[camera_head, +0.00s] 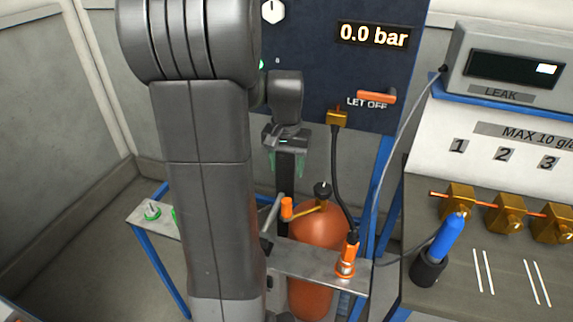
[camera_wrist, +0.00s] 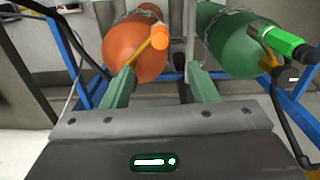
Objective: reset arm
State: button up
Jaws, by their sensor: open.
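My arm (camera_head: 205,180) stands upright across the middle of the head view. My gripper (camera_head: 286,162) hangs behind it with its green fingers pointing down, in front of the dark panel and apart from the bottles. In the wrist view my gripper (camera_wrist: 163,85) has its two green fingers spread with nothing held between them. An orange gas bottle (camera_wrist: 137,50) lies beyond the left finger and a green bottle (camera_wrist: 232,48) beyond the right one. The orange bottle also shows in the head view (camera_head: 318,235), partly hidden by a metal shelf.
A panel (camera_head: 320,70) reads "0.0 bar" and bears an orange LET OFF lever (camera_head: 376,96). A black hose runs from its brass fitting (camera_head: 337,117) to an orange connector (camera_head: 348,258) at the shelf. A leak tester (camera_head: 510,65), brass valves (camera_head: 458,200) and a blue-handled tool (camera_head: 446,240) are at right.

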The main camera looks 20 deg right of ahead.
aim_at(286, 201)
jog(key=shift+f, duration=0.1)
notch_tip(286, 201, down, 14)
jog(key=shift+r, duration=0.6)
dwell(0.4)
